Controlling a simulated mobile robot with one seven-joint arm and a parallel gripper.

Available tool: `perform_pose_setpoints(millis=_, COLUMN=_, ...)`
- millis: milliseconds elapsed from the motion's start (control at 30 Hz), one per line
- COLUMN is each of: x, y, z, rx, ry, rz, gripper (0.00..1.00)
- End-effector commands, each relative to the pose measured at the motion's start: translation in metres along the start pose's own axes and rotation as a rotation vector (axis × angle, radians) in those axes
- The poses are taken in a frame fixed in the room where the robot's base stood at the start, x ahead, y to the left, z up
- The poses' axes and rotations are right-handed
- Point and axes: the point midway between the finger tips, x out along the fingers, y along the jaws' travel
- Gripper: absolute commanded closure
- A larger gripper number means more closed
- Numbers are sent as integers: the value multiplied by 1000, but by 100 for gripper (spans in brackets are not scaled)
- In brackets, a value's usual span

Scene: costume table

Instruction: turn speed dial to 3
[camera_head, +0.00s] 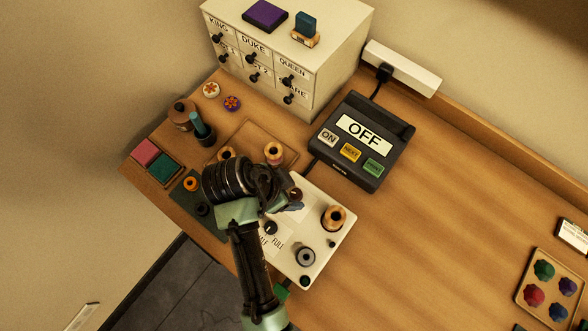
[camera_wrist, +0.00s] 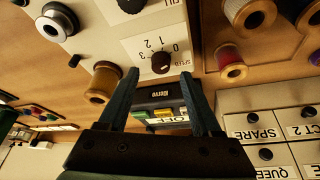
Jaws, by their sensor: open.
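The speed dial (camera_wrist: 160,62) is a small dark round knob on a white panel (camera_wrist: 125,45), with printed numbers around it and a SPEED label beside it. Its light mark is too small to read against a number. My gripper (camera_wrist: 161,73) is open in the wrist view, its two dark fingers on either side of the line to the dial. The dial shows between the fingertips; I cannot tell how far off it is. In the head view my gripper (camera_head: 292,206) is over the white panel (camera_head: 312,258), and my wrist hides part of it.
The panel also carries a wooden spool (camera_head: 333,217), a grey metal ring (camera_head: 305,257) and another dark knob (camera_head: 270,228). A black box reading OFF (camera_head: 345,180) and a labelled drawer cabinet (camera_head: 310,105) stand behind.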

Motion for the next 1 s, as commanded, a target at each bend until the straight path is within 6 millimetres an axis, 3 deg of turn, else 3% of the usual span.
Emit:
perform_pose_setpoints(millis=233, x=28, y=0, z=0, rx=1, ry=-1, rz=1, gripper=35)
perform_pose_setpoints(millis=600, x=32, y=0, z=0, rx=0, ry=0, rz=-2, gripper=36)
perform_pose_setpoints(millis=933, x=32, y=0, z=0, rx=0, ry=0, rz=-1, gripper=96)
perform_pose_setpoints(millis=1000, x=32, y=0, z=0, rx=0, ry=0, rz=-1, gripper=100)
